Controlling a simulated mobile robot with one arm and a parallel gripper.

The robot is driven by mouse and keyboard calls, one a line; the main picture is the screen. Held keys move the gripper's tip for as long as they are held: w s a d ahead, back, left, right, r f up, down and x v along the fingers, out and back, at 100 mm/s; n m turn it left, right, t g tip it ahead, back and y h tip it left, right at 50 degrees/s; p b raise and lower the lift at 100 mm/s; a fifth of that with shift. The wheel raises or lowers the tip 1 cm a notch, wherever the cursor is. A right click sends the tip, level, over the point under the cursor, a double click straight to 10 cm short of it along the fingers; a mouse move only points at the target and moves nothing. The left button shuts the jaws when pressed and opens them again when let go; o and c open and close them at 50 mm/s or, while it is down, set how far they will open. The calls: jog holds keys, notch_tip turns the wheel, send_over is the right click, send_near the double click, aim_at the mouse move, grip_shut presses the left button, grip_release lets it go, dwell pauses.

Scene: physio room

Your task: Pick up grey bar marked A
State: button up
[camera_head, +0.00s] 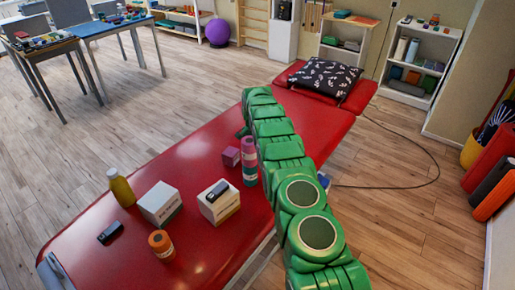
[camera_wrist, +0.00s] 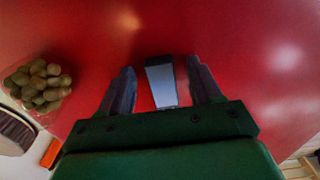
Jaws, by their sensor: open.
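In the wrist view a pale grey bar (camera_wrist: 161,85) with a dark far end lies on the red surface. No letter is readable on it. My gripper (camera_wrist: 160,67) is open, with one dark finger on each side of the bar. I cannot tell how far the fingers are above the surface. In the head view I cannot make out the bar or my gripper's fingers; my green arm covers part of the red treatment table (camera_head: 205,255).
A patterned pillow (camera_head: 318,78) lies at the far end. Green round items (camera_wrist: 38,86) show left in the wrist view.

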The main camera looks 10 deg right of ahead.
jog(key=c, duration=1.1)
jog(key=shift+c, duration=0.2)
jog(key=shift+r, duration=0.15)
